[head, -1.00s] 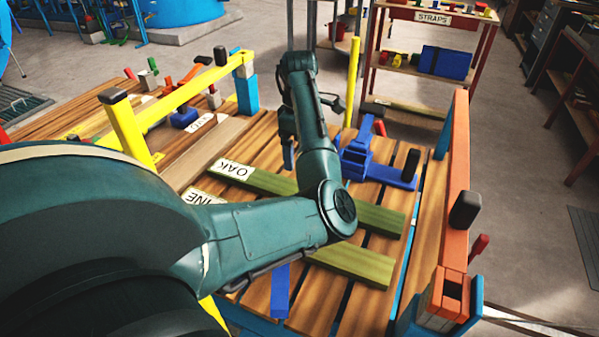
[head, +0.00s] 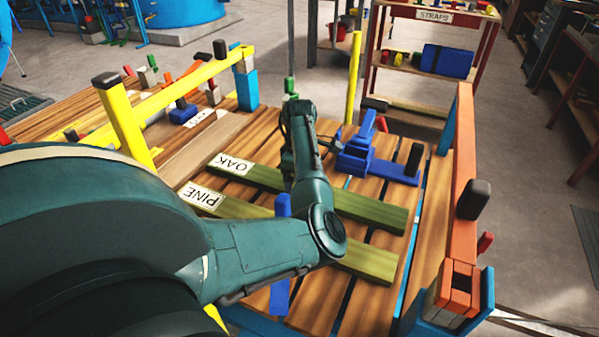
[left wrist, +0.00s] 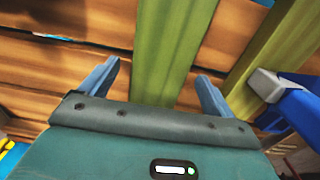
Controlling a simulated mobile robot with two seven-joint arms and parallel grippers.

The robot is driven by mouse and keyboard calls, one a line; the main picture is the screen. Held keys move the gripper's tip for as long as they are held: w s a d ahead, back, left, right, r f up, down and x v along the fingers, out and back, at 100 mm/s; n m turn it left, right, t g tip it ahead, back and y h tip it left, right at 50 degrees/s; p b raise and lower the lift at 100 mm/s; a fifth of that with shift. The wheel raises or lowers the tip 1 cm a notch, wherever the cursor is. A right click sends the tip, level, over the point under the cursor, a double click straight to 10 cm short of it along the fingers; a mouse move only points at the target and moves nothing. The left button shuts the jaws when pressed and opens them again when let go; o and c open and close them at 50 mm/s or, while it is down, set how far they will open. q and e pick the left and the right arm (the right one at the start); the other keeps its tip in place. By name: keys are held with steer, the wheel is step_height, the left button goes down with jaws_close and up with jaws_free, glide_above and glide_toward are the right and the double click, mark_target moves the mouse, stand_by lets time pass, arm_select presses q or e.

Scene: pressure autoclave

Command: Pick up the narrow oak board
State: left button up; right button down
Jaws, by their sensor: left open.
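The green oak board (head: 368,208), with a white OAK label at its left end, lies across the slatted bench; my forearm hides its middle. In the left wrist view the oak board (left wrist: 172,45) runs between the two blue fingers of my left gripper (left wrist: 156,86). The gripper is open, with one finger on each side of the board, and is not closed on it. I cannot tell the exact height of the fingertips. My right gripper is not in view.
A second green board, labelled PINE (head: 240,207), lies parallel on the near side. A blue clamp (left wrist: 290,108) is beside it in the wrist view. Another blue clamp (head: 365,158) stands beyond the oak board. An orange rail (head: 463,180) borders the right.

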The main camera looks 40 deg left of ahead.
arm_select(q)
steer(key=shift+f, duration=0.45)
steer(key=shift+r, duration=0.1)
steer(key=c, duration=1.6)
